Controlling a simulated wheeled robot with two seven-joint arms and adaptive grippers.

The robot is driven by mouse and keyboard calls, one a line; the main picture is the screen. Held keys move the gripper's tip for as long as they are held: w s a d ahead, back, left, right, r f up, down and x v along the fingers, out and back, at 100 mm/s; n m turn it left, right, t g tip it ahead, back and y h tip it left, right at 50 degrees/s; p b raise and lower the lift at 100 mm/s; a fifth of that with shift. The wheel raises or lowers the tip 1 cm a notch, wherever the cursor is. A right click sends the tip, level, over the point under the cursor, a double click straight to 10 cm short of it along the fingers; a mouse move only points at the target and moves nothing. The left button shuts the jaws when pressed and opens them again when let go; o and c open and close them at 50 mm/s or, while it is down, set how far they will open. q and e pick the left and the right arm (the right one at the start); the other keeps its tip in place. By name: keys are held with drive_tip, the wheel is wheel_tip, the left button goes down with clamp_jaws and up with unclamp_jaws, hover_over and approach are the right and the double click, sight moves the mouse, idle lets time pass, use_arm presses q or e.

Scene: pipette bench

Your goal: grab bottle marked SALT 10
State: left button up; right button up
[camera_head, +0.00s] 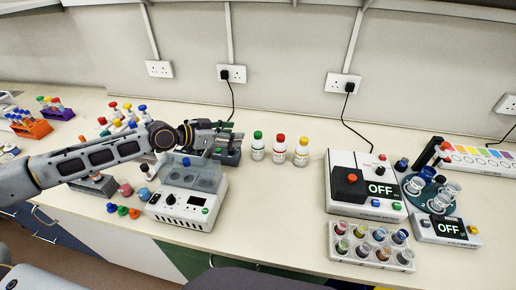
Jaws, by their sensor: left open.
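Three small white bottles stand upright in a row at the back middle of the bench: a green-capped bottle (258,147), a red-capped bottle (279,151) and a yellow-capped bottle (301,153). Their labels are too small to read, so I cannot tell which is SALT 10. My left gripper (226,134) is open, to the left of the green-capped bottle and apart from it. It is over a dark grey block (229,155), which it partly hides. My right gripper is not in view.
A white device with a clear lid (188,207) stands below my left arm. Racks of coloured caps (121,121) are behind the arm. To the right are an OFF-display box (362,187), a vial tray (371,246) and a round tube holder (427,190). Bench between is clear.

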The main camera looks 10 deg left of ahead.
sight(256, 134)
use_arm(q)
drive_tip(key=shift+w, duration=0.1)
drive_tip(key=shift+p+x, duration=0.8)
drive_tip(key=shift+x, duration=2.35)
drive_tip(key=shift+w+d+f, duration=0.1)
drive_tip(key=shift+d+f, duration=0.05)
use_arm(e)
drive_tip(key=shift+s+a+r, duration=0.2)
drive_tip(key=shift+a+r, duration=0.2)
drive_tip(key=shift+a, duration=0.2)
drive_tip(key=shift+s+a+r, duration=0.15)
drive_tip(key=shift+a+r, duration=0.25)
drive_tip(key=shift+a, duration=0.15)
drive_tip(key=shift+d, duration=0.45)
use_arm(q)
drive_tip(key=shift+w+d+f, duration=0.15)
drive_tip(key=shift+w+d, duration=0.15)
drive_tip(key=shift+w, duration=0.05)
drive_tip(key=shift+p+x, duration=0.6)
drive_tip(key=shift+x, duration=1.5)
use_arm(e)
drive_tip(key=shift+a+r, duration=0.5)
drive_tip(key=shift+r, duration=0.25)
